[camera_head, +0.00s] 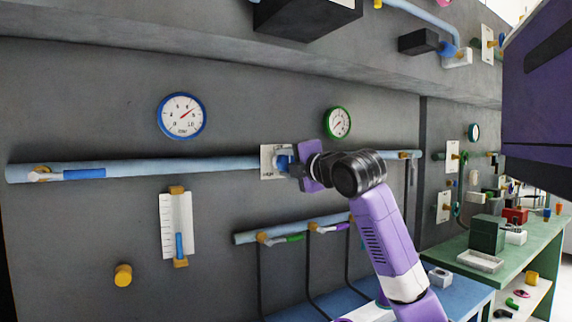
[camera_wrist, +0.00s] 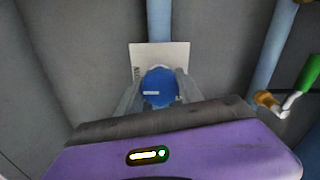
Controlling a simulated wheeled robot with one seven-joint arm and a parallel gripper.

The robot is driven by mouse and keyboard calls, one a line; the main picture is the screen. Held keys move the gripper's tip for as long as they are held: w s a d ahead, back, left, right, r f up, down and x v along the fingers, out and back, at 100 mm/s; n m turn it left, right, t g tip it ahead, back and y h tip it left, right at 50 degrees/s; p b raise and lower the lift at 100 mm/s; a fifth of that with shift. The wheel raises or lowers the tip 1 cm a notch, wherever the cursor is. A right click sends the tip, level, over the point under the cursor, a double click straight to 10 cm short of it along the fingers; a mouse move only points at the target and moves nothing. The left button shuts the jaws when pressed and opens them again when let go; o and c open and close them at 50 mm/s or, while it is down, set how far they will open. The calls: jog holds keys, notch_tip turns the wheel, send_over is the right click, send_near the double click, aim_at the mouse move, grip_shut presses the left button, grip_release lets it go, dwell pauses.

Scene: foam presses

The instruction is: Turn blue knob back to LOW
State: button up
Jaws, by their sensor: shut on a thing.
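The blue knob (camera_wrist: 160,87) sits on a pale plate (camera_wrist: 180,56) with lettering along its side in the wrist view. A short white mark shows on the knob's face. In the head view the knob (camera_head: 284,162) is partly hidden by my gripper, and its plate (camera_head: 266,160) is fixed on the grey wall over the light blue pipe. My gripper (camera_wrist: 153,92) has one finger on each side of the knob and is shut on it. The word on the plate is too small to read surely, and I cannot tell the knob's setting.
A blue-rimmed gauge (camera_head: 182,115) and a green-rimmed gauge (camera_head: 338,122) hang above the light blue pipe (camera_head: 200,168). A lower pipe (camera_head: 246,237) with small valve levers runs below. A green-handled valve (camera_wrist: 308,74) is at the wrist view's right. A green table (camera_head: 455,248) stands at right.

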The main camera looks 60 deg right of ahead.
jog(key=shift+f, duration=0.15)
jog(key=o, duration=1.4)
jog(key=v, duration=0.8)
jog(key=shift+b, duration=0.4)
jog(key=shift+d, duration=0.1)
